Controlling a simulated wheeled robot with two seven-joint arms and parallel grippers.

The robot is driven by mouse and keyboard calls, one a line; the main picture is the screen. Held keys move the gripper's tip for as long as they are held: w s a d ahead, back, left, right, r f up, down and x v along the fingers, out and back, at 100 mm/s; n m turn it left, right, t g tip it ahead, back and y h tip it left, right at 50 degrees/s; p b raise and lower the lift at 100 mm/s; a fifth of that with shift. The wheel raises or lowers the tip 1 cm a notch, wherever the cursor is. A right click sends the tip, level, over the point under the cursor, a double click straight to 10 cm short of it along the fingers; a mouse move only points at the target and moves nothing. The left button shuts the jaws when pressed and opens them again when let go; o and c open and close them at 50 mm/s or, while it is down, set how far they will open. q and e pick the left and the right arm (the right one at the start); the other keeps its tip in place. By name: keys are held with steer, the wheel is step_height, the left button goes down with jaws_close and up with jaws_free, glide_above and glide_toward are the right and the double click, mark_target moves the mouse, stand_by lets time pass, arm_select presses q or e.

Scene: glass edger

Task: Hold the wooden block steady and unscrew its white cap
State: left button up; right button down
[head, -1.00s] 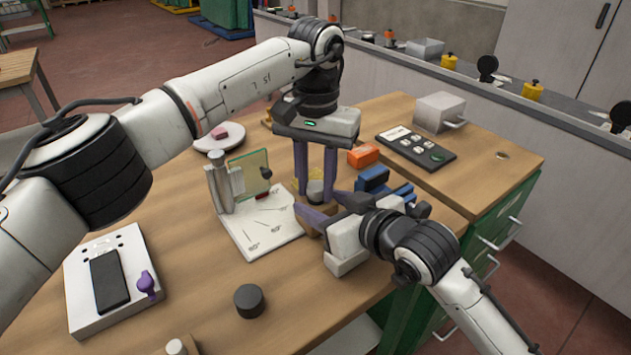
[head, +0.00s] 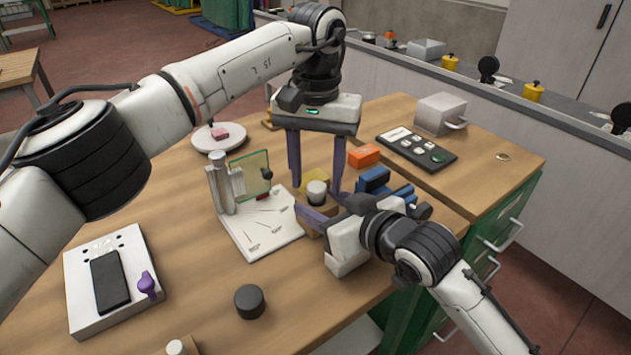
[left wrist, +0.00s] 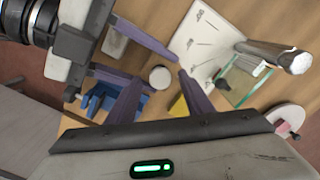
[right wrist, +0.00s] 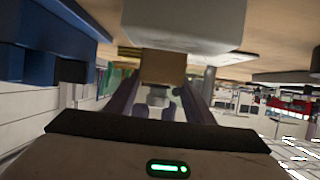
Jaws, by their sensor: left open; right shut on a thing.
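The white cap (head: 317,191) sits on top of the wooden block and also shows in the left wrist view (left wrist: 160,77). My right gripper (head: 323,208) is shut on the block, low at the table. My left gripper (head: 317,185) points down with its fingers spread wide either side of the cap, apart from it. I cannot tell how far the cap is unscrewed.
Blue blocks (head: 373,180) and an orange box (head: 363,155) stand close to the right. A yellow object (left wrist: 180,108) is close behind the cap. A white angle sheet (head: 262,236) with a glass pane (head: 249,172) lies to the left. A black puck (head: 249,301) stands in front.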

arm_select(q)
step_height(320, 180, up, 3)
steer(key=shift+f, duration=0.1)
steer(key=shift+c, duration=0.4)
step_height(320, 180, up, 3)
steer(key=m, duration=0.3)
steer(key=shift+f, duration=3.9)
steer(key=c, duration=1.1)
steer(key=shift+o, duration=0.2)
steer(key=shift+n, duration=1.5)
steer(key=o, duration=1.1)
steer(key=shift+o, duration=0.2)
steer(key=shift+d, duration=0.1)
